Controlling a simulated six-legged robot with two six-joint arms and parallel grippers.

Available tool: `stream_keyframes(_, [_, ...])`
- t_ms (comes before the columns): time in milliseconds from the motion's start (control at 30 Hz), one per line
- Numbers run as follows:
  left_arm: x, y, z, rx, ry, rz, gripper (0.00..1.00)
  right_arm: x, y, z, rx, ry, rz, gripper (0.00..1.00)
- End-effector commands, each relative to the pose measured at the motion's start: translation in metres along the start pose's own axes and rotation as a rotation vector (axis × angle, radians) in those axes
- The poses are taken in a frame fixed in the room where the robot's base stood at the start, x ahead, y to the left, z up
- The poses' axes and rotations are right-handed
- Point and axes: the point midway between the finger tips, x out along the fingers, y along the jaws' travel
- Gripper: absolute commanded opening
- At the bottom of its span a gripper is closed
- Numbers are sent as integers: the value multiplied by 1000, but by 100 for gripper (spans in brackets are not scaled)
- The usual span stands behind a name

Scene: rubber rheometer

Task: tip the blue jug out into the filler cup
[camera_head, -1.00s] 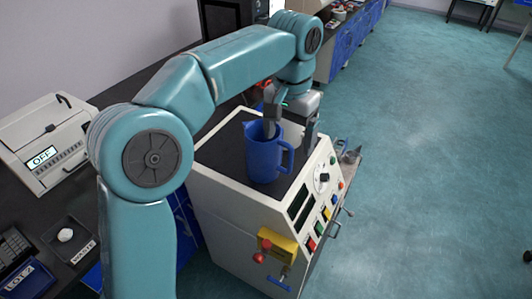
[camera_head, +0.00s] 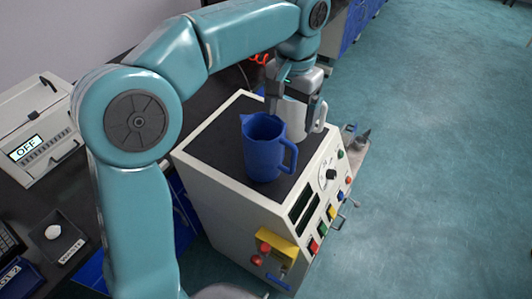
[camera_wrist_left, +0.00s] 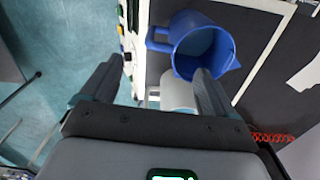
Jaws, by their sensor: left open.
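The blue jug (camera_head: 264,150) stands upright on the black top of the white machine, its handle to the right. In the left wrist view the blue jug (camera_wrist_left: 200,45) shows its open mouth, dark inside; I cannot tell its contents. A white handled vessel (camera_head: 298,118) stands just behind it; it also shows in the left wrist view (camera_wrist_left: 178,92). I cannot tell whether this is the filler cup. My left gripper (camera_head: 293,98) is open, its fingers near the white vessel and behind the blue jug. The jug is not between the fingers. My right gripper is out of view.
A device marked OFF (camera_head: 40,135) and a small tray (camera_head: 68,245) with a white lump sit on the dark bench at left. Open floor lies at right.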

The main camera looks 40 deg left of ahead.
Motion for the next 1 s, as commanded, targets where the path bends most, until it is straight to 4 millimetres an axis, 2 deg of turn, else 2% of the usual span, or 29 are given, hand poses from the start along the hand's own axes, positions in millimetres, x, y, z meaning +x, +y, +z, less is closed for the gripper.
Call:
stream_keyframes(33, [14, -1, 2, -1, -3, 0, 89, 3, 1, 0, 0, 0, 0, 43])
stream_keyframes(200, [47, -1, 2, -1, -3, 0, 89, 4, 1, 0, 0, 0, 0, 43])
stream_keyframes(467, [70, -2, 0, 0, -3, 0, 89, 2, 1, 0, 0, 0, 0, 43])
stream_keyframes(700, [107, -3, -5, -1, -3, -1, 89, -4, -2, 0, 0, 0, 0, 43])
stream_keyframes(800, [114, -3, -6, -1, -2, 0, 89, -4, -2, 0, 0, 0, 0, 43])
stream_keyframes(1000, [115, -3, -6, -1, 0, 0, 89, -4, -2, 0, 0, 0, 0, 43])
